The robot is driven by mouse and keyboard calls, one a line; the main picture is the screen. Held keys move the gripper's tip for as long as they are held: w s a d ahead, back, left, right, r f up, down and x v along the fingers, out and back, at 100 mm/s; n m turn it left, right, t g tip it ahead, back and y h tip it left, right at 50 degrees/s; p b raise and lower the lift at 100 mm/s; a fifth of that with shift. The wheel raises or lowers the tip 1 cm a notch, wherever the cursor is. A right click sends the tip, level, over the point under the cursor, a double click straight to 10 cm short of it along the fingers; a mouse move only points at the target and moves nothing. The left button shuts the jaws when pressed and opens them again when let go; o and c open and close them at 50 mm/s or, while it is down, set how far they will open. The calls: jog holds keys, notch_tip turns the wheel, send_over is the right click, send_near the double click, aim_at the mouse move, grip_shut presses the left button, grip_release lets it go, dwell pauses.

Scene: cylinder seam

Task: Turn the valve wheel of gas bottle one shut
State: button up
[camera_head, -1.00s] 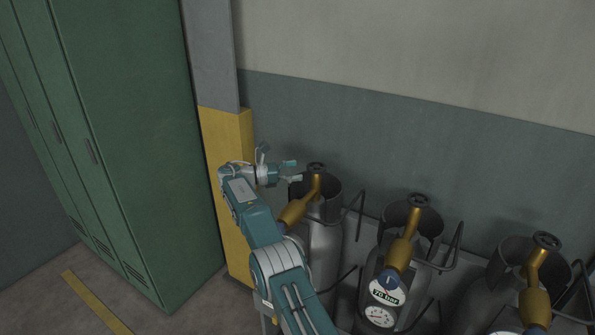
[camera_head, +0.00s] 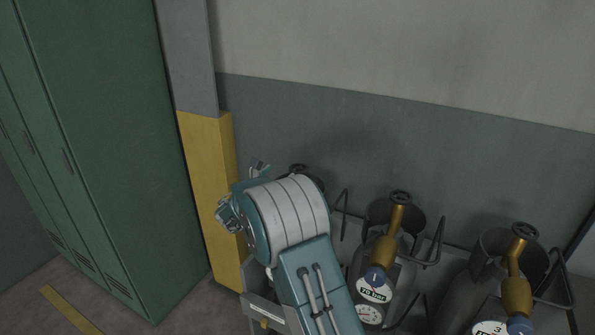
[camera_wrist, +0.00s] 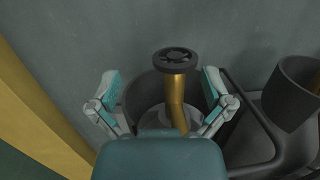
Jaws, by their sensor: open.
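The leftmost gas bottle's dark valve wheel (camera_wrist: 176,61) sits on a brass valve (camera_wrist: 176,98) in the wrist view. A dark collar (camera_wrist: 140,97) stands around the valve. My gripper (camera_wrist: 162,82) is open and empty, with one teal finger pad to each side of the valve. The wheel shows between and slightly beyond the fingertips, and I see no contact. In the head view, that wheel (camera_head: 297,168) just shows above my arm, which hides most of the bottle. I cannot read a number on this bottle.
Two more gas bottles, a middle one (camera_head: 393,268) and a right one (camera_head: 455,290), stand in a rack with dark hooked bars. A yellow and grey post (camera_head: 208,190) and green lockers (camera_head: 110,160) are at left. The wall (camera_head: 330,130) is close behind the bottles.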

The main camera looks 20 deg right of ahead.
aim_at(299, 167)
jog(key=s+y, duration=0.1)
jog(key=s+f+n+t, duration=0.1)
jog(key=s, duration=0.1)
jog(key=s+a+f+y, duration=0.1)
jog(key=shift+s+a+f+n+t+y, duration=0.1)
jog(key=shift+s+f+n+t+y, duration=0.1)
jog(key=shift+s+n+t+y, duration=0.15)
jog(key=x, duration=1.1)
jog(key=shift+s, duration=0.1)
jog(key=c, duration=0.9)
